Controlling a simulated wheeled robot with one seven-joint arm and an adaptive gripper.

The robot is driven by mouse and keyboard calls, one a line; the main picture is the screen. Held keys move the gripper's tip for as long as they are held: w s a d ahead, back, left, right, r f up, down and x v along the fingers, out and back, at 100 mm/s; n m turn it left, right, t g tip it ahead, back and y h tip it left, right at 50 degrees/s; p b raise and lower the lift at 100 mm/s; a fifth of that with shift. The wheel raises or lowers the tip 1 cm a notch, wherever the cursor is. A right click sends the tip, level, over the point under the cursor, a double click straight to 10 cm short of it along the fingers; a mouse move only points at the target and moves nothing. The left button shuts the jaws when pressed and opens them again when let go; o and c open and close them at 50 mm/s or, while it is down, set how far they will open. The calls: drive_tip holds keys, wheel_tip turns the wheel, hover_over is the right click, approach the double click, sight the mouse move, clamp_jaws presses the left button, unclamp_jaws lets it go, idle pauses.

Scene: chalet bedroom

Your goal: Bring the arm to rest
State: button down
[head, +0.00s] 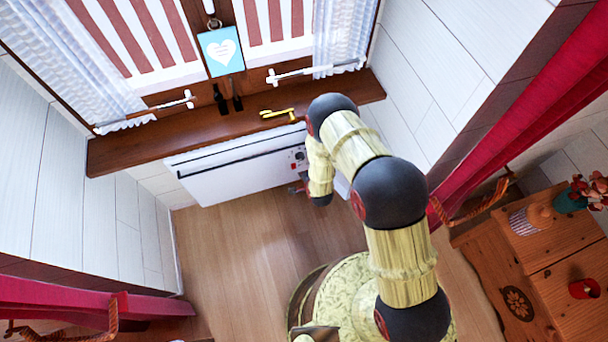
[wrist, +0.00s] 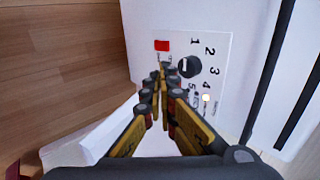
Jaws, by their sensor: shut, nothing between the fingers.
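My arm is bent over my base, and its end hangs in front of the white heater (head: 235,165) under the window sill. My gripper (head: 298,189) is small and partly hidden by the arm in the head view. In the wrist view my gripper (wrist: 163,75) is shut and empty, its fingertips together. The fingers point toward the heater's control panel (wrist: 218,62), which has a red switch (wrist: 162,45), a dark round knob (wrist: 188,67) and printed numbers. The fingertips overlap the panel's lower-left part in the picture; I cannot tell whether they touch it.
The brown window sill (head: 140,147) holds a yellow object (head: 278,114) and dark bottle-like items (head: 228,100). A red curtain (head: 490,130) hangs at the right, beside a wooden table (head: 555,245) with a plant (head: 590,190). The wooden floor (head: 235,245) left of my base is clear.

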idle(0.4)
drive_tip(key=s+d+f+n+g+h, duration=0.1)
drive_tip(key=s+d+n+g, duration=0.2)
drive_tip(key=s, duration=0.4)
drive_tip(key=s+d+f+n+g+h, duration=0.1)
drive_tip(key=s+n+g, duration=0.2)
drive_tip(key=s+n, duration=0.3)
drive_tip(key=s+d+r+n+t, duration=0.1)
drive_tip(key=s+d+r, duration=0.3)
drive_tip(key=r, duration=1.8)
drive_tip(key=s+d+r+n+t, duration=0.1)
drive_tip(key=s+d+r+n, duration=0.2)
drive_tip(key=r, duration=1.9)
drive_tip(key=s+d+r+n+t, duration=0.1)
drive_tip(key=s+d+r, duration=0.4)
drive_tip(key=r, duration=1.7)
drive_tip(key=s, duration=0.3)
drive_tip(key=shift+s+d+n+t, duration=0.15)
drive_tip(key=shift+d+n+t, duration=0.15)
drive_tip(key=shift+d+n, duration=0.1)
